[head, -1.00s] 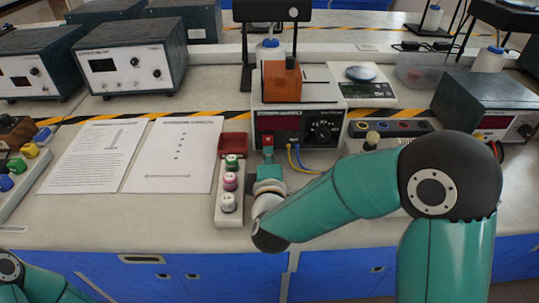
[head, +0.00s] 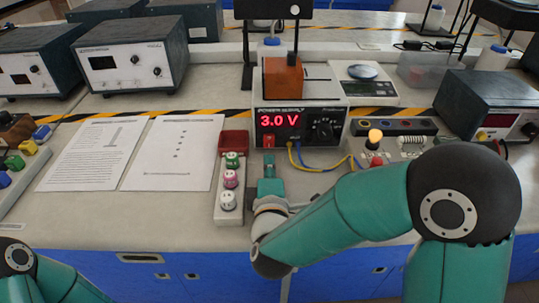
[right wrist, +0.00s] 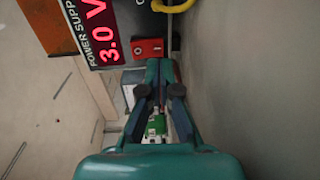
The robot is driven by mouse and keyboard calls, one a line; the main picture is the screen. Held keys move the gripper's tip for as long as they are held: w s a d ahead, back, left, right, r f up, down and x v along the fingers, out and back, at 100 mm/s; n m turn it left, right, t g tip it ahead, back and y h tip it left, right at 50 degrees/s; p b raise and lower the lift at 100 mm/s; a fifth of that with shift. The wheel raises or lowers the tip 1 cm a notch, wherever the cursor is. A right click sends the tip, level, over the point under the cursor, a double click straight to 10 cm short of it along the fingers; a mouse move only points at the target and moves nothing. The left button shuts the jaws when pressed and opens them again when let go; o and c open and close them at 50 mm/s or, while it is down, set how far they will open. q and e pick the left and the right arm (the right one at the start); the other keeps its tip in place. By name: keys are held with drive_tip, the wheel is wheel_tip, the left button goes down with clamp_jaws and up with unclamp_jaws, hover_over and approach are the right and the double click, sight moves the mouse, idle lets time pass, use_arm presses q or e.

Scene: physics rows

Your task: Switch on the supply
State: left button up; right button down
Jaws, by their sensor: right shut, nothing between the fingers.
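The power supply (head: 340,110) stands in the middle of the bench, and its red display (head: 280,121) is lit and reads 3.0 V. The display also shows in the right wrist view (right wrist: 96,32), turned on its side. A red switch (head: 269,140) sits at the lower left of the front panel; it also shows in the right wrist view (right wrist: 149,48). My right gripper (head: 268,158) is shut and empty, in front of the switch and apart from it. Its fingers show in the right wrist view (right wrist: 159,90). My left gripper is out of view.
A small lamp (head: 375,136) glows yellow right of the supply. Blue and yellow wires (head: 318,168) run from the supply towards it. Two printed sheets (head: 172,153) lie further left.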

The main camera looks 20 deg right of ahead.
drive_tip(key=shift+v, duration=1.6)
drive_tip(key=shift+f, duration=0.1)
